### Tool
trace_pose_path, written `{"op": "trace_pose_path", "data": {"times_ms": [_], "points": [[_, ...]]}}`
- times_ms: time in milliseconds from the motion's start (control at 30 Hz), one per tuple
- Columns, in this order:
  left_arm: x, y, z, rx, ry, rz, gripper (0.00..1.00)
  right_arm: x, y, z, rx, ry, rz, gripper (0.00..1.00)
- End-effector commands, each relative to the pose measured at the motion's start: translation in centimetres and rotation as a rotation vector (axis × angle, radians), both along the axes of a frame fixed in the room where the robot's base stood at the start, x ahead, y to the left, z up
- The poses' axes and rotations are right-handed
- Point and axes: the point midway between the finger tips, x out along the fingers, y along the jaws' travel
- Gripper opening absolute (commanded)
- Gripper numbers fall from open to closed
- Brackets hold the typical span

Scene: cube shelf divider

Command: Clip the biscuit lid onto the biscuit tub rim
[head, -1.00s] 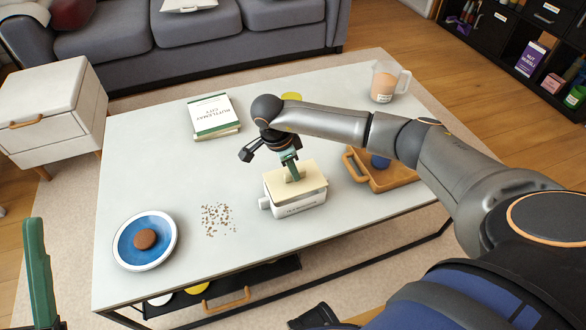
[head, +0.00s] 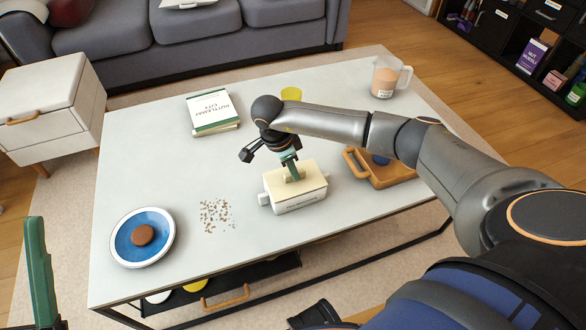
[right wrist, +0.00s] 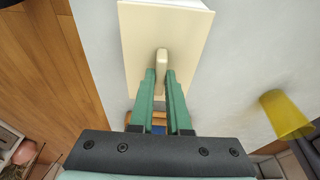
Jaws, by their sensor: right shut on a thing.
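The white biscuit tub (head: 301,206) stands on the table near its front edge, with a label on its front and a clip-like tab at its left side. The cream biscuit lid (head: 312,181) lies over the tub's top, looking level; whether its edge is clipped cannot be told. My right gripper (head: 292,175) is shut on the lid's upright handle, which shows between the green fingers in the right wrist view (right wrist: 161,62). A green finger of my left gripper (head: 41,275) shows at the lower left of the head view, away from the tub; its opening cannot be told.
Left of the tub lie crumbs (head: 216,215) and a blue plate with a biscuit (head: 143,235). A wooden tray (head: 388,176) is close on the right. Books (head: 212,110), a yellow cup (head: 291,94) and a jug (head: 386,79) stand farther back.

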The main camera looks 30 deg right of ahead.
Motion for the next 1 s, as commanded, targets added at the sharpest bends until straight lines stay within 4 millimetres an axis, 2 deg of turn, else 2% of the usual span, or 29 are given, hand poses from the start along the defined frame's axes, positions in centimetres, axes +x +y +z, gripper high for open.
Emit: {"op": "trace_pose_path", "data": {"times_ms": [67, 100, 367, 667, 1000], "points": [[0.0, 0.0, -0.2, 0.000, 0.000, 0.000, 0.54, 0.0, 0.0, -0.4, 0.000, 0.001, 0.001, 0.00], [0.0, 0.0, -0.1, 0.000, 0.000, 0.000, 0.54, 0.0, 0.0, -0.2, 0.000, 0.001, 0.001, 0.19], [0.0, 0.0, -0.1, 0.000, 0.000, 0.000, 0.54, 0.0, 0.0, -0.2, 0.000, 0.001, 0.001, 0.49], [0.0, 0.0, 0.0, 0.000, 0.000, 0.000, 0.54, 0.0, 0.0, 0.0, 0.000, 0.001, 0.001, 0.50], [0.0, 0.0, 2.5, 0.001, 0.000, 0.001, 0.54, 0.1, 0.7, 3.0, -0.001, 0.002, 0.002, 0.50]]}}
